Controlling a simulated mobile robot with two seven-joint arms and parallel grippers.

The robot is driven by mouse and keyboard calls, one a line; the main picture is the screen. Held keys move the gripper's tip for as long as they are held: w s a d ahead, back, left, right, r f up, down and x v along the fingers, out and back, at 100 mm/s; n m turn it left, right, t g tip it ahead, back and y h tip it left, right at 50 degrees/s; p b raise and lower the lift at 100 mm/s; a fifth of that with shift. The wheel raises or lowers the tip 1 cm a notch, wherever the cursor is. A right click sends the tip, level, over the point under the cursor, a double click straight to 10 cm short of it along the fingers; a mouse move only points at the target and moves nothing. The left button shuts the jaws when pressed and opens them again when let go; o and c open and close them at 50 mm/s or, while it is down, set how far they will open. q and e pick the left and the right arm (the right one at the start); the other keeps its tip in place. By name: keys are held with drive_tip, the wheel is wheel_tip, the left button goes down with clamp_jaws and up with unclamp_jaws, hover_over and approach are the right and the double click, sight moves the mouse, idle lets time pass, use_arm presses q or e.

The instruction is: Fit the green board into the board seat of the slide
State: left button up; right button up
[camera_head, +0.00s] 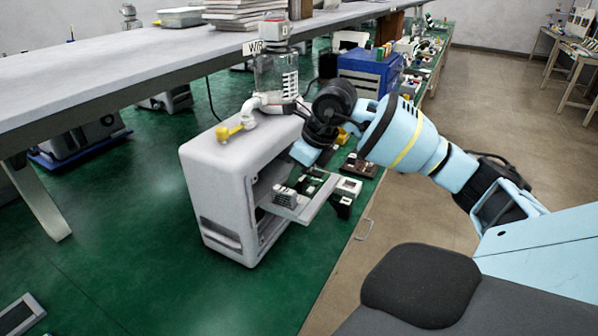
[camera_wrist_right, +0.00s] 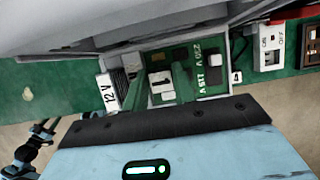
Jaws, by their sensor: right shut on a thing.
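The grey pump cabinet (camera_head: 222,170) stands on the green bench with its slide (camera_head: 312,207) pulled out at the front. The green board (camera_wrist_right: 211,82), printed 230 V and 115 V, shows within the slide's grey frame in the right wrist view. My right gripper (camera_head: 308,174) reaches down over the slide and is shut on the green board. I cannot tell whether the board rests fully in its seat or sits slightly above it. My left gripper is out of view.
A clear canister (camera_head: 275,75) and a yellow-ended pipe (camera_head: 232,130) are on top of the cabinet. Small modules (camera_head: 348,187) lie right of the slide. A blue drawer box (camera_head: 368,72) stands behind.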

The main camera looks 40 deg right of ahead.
drive_tip(key=o, duration=1)
drive_tip(key=shift+f, duration=0.1)
drive_tip(key=shift+r, duration=0.25)
drive_tip(key=v, duration=1.2)
drive_tip(key=shift+s+f, duration=0.15)
drive_tip(key=shift+f, duration=0.05)
